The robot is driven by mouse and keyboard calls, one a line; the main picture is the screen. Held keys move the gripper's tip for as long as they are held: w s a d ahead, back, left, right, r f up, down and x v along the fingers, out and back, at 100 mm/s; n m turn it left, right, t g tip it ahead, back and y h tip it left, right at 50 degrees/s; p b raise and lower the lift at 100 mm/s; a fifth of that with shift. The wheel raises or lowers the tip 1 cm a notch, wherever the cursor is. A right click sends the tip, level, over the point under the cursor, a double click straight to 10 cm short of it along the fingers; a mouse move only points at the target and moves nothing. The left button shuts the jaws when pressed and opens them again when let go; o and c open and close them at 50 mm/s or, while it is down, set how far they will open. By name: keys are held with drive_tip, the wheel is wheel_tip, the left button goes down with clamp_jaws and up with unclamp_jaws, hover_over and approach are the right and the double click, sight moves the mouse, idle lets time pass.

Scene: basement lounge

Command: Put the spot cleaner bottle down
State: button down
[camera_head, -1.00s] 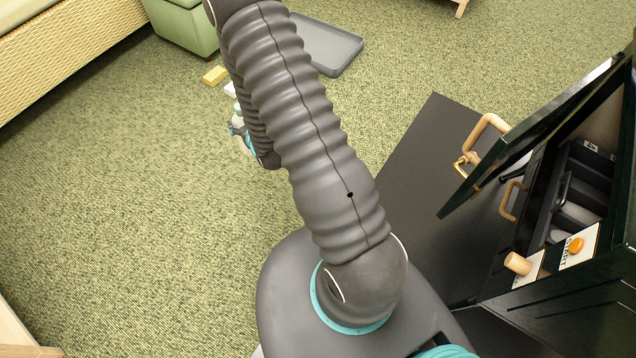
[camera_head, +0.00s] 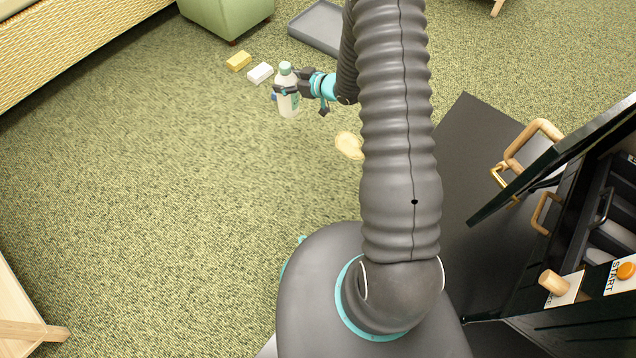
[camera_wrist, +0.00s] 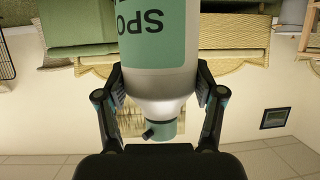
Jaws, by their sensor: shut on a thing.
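The spot cleaner bottle (camera_head: 288,98) is white with a pale green cap and a green label. My gripper (camera_head: 287,90) is shut around its upper body and holds it upright. In the head view it appears over the green carpet; I cannot tell whether its base touches the floor. In the wrist view the bottle (camera_wrist: 158,60) appears upside down, with the letters "SPO" on its label, between the two fingers of my gripper (camera_wrist: 160,95).
A yellow block (camera_head: 238,61) and a white block (camera_head: 260,73) lie on the carpet (camera_head: 150,190) beyond the bottle. A grey tray (camera_head: 318,28) and a green ottoman (camera_head: 228,14) stand farther back. A pale yellow item (camera_head: 349,145) lies nearer. A black cabinet with an open door (camera_head: 560,160) is at right.

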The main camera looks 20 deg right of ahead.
sight(297, 96)
drive_tip(key=shift+d+f+n+g+y, duration=0.2)
drive_tip(key=shift+f+n+g+y, duration=0.1)
drive_tip(key=shift+n+g+y, duration=0.25)
drive_tip(key=s+d+f+n+g+y, duration=0.1)
drive_tip(key=d+f+n+g+b, duration=0.1)
drive_tip(key=n+g, duration=0.1)
drive_tip(key=s+d+f+n+g+y+b, duration=0.1)
drive_tip(key=shift+s+d+f+n+y, duration=0.15)
drive_tip(key=shift+s+f+n+y, duration=0.15)
drive_tip(key=shift+f+y, duration=0.1)
drive_tip(key=s+d+f+n+g+b, duration=0.2)
drive_tip(key=s+d+f+n+g, duration=0.2)
drive_tip(key=d+f, duration=0.15)
drive_tip(key=s+a+f+b, duration=0.1)
drive_tip(key=s+a+f, duration=0.3)
drive_tip(key=s+f, duration=0.6)
drive_tip(key=shift+s+y, duration=0.35)
drive_tip(key=shift+y, duration=0.1)
drive_tip(key=shift+f+m, duration=0.2)
drive_tip(key=shift+m, duration=0.05)
drive_tip(key=shift+c, duration=0.7)
unclamp_jaws()
drive_tip(key=shift+b, duration=0.3)
